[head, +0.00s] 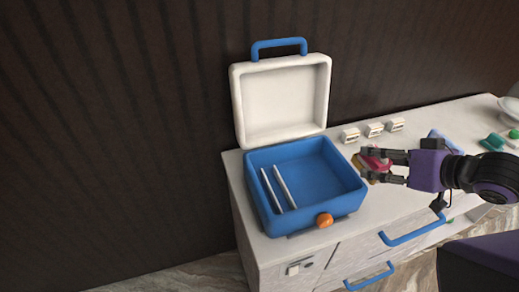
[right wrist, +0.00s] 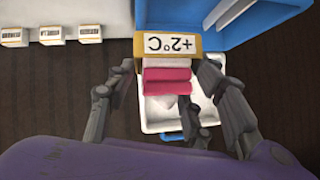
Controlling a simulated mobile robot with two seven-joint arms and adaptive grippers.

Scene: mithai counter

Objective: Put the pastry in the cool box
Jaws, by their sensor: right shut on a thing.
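The cool box (head: 345,203) stands open on the white counter, with a blue body and a raised white lid (head: 286,98). My right gripper (head: 376,166) is just right of the box and shut on the pastry (head: 376,161), a pink and white piece. The box's blue wall (right wrist: 262,28) shows at upper right there. My left gripper is not in view.
Two pale dividers (head: 279,186) stand in the left of the box; its right part looks empty. An orange knob (head: 324,220) is on its front. Several small white labelled blocks (head: 374,130) stand behind my gripper. Green items (head: 495,140) and a white bowl (head: 510,108) are at far right.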

